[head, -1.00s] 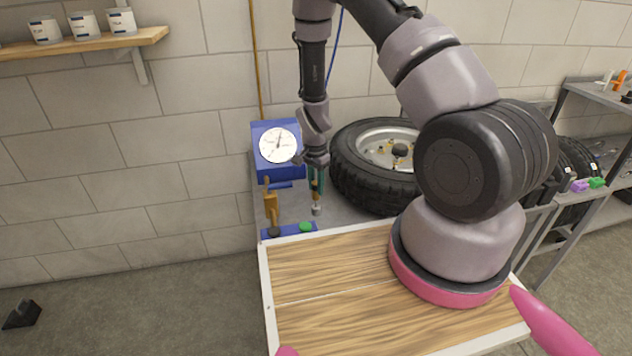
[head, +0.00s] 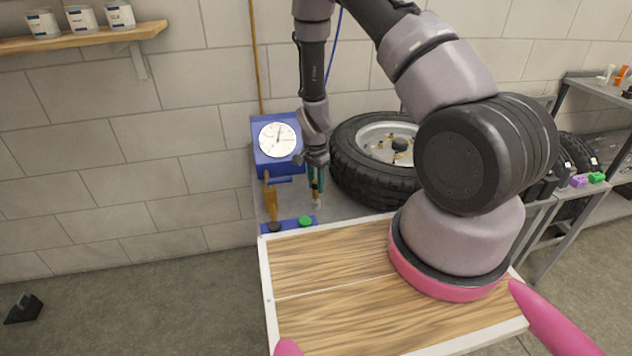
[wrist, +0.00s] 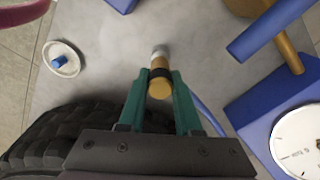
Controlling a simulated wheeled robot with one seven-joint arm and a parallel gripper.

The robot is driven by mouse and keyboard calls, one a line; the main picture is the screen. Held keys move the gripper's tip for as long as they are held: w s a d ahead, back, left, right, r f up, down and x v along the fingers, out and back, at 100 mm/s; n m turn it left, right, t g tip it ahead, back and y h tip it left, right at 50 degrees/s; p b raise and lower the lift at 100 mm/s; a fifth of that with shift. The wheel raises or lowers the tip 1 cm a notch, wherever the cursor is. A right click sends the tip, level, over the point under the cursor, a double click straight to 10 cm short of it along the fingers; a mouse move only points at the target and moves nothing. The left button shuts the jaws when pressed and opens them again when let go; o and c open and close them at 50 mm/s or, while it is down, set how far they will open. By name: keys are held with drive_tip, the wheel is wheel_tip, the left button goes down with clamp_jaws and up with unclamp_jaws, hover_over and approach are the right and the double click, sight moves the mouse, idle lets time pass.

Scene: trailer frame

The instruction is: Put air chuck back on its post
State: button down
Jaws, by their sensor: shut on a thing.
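My gripper (head: 316,184) has green fingers shut on the air chuck (head: 317,195), a brass-coloured piece with a dark band and pale tip. In the wrist view the chuck (wrist: 160,82) sits between the two fingertips (wrist: 159,76), its tip over the grey bench top. In the head view the chuck hangs tip down, right of a mustard upright (head: 270,201) with a blue bar (head: 281,180) beside it. In the wrist view the blue bar (wrist: 262,32) and mustard part (wrist: 287,52) lie upper right, apart from the chuck. I cannot tell which part is the post.
A blue gauge box (head: 262,155) with a white dial stands behind. A tyre (head: 350,165) lies to the right. A blue hose (wrist: 210,118) runs near my fingers. My wooden deck is in front.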

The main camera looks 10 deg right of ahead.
drive_tip(key=shift+f, duration=0.8)
drive_tip(key=shift+c, duration=0.2)
unclamp_jaws()
drive_tip(key=shift+r, duration=4)
